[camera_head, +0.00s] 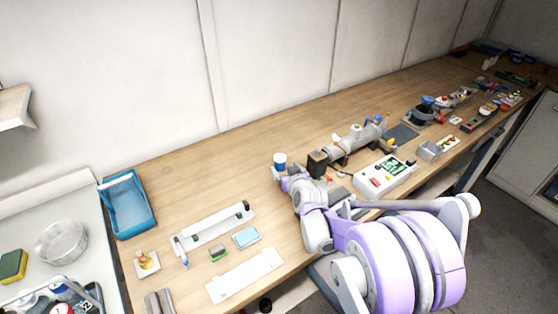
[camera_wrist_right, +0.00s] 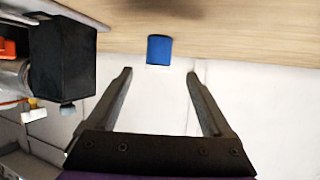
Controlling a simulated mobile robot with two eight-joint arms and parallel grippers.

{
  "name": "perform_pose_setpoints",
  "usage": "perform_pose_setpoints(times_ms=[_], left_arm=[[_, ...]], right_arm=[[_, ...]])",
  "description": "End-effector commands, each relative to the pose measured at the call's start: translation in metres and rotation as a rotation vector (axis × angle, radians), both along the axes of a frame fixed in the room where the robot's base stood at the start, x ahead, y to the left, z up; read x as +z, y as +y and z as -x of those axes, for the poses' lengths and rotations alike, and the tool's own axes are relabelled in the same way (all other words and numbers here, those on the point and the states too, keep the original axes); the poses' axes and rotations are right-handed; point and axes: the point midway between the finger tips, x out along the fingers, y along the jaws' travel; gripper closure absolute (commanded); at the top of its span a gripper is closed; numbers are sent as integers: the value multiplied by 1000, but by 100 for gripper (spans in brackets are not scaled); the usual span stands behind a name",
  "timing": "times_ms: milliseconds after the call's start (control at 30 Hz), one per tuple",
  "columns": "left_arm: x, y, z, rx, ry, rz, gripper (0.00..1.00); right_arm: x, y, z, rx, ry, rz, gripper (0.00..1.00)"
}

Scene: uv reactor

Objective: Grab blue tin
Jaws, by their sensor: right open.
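My left gripper is not in view.
A black block (camera_head: 317,163) on a grey machine stands just right of the tin; the black block (camera_wrist_right: 62,55) shows at left in the wrist view. A white device (camera_head: 384,177) is further right. A blue tray (camera_head: 127,204) is at left. Bench left of the tin is clear.

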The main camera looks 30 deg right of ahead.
Motion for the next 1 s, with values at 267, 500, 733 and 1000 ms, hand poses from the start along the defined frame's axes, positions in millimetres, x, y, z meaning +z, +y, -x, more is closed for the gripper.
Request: perform_pose_setpoints(times_ms=[267, 500, 733, 1000], left_arm=[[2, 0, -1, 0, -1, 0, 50], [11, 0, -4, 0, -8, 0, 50], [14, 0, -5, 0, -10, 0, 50], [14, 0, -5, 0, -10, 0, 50]], right_arm=[[-11, -6, -27, 1, 0, 0, 15], [-16, -15, -52, 0, -1, 0, 15], [-26, -20, -73, 2, 0, 1, 15], [-28, -21, -74, 1, 1, 0, 19]])
